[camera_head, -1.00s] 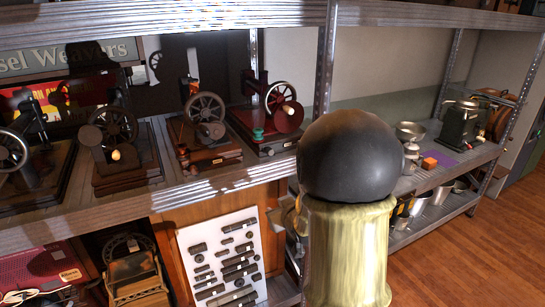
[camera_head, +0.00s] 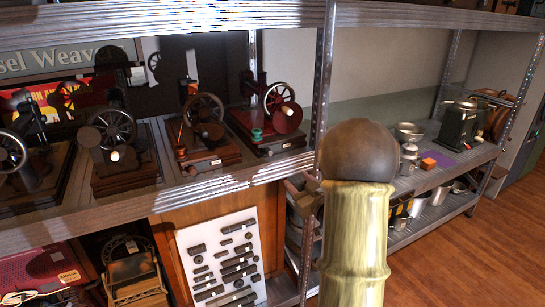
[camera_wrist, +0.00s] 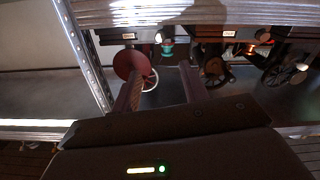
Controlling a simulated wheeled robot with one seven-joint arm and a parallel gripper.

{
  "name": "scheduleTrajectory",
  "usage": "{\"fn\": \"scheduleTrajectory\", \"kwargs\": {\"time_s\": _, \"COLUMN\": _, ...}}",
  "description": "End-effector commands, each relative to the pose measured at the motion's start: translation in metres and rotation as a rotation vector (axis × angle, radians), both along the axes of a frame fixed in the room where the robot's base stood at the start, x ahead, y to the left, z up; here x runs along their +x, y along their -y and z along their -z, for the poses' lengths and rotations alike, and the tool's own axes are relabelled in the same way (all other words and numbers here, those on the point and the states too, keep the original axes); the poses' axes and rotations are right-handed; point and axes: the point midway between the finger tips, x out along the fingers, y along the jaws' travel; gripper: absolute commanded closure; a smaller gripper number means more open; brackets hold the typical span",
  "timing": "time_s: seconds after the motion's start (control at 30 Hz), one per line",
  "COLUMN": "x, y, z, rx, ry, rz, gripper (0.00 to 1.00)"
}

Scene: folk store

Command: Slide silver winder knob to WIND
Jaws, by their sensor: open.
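Several hand-cranked winding machines stand in a row on the shelf. The red one (camera_head: 284,120) has a red disc, a spoked silver wheel, a pale crank knob and a teal knob (camera_head: 257,134) on its base. Its red disc (camera_wrist: 129,63) also shows in the wrist view. A dark machine (camera_head: 203,133) with a spoked wheel stands to its left, and another (camera_head: 115,150) with a pale knob stands further left. I cannot pick out the silver winder knob or WIND mark. My gripper (camera_wrist: 158,80) is open and empty, its fingers pointing toward the red machine. Its contact cannot be judged.
A metal upright (camera_head: 320,110) rises right of the red machine. The upper shelf rail (camera_head: 200,17) runs overhead. A white board of dark parts (camera_head: 222,260) hangs below. A black grinder (camera_head: 456,124) and an orange box (camera_head: 428,164) sit right. Wooden floor (camera_head: 470,255) is open at front right.

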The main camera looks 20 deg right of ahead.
Motion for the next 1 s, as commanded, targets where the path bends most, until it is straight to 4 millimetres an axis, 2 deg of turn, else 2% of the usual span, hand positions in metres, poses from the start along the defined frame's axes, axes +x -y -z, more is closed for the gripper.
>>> {"fn": "scheduleTrajectory", "kwargs": {"time_s": 0.17, "x": 0.024, "y": -0.002, "z": -0.002, "rx": 0.000, "ry": -0.001, "rz": -0.003, "gripper": 0.56}}
{"fn": "scheduleTrajectory", "kwargs": {"time_s": 0.8, "x": 0.135, "y": -0.006, "z": -0.002, "rx": 0.000, "ry": 0.000, "rz": -0.002, "gripper": 0.56}}
{"fn": "scheduleTrajectory", "kwargs": {"time_s": 1.0, "x": 0.160, "y": -0.006, "z": -0.002, "rx": -0.001, "ry": 0.000, "rz": 0.000, "gripper": 0.56}}
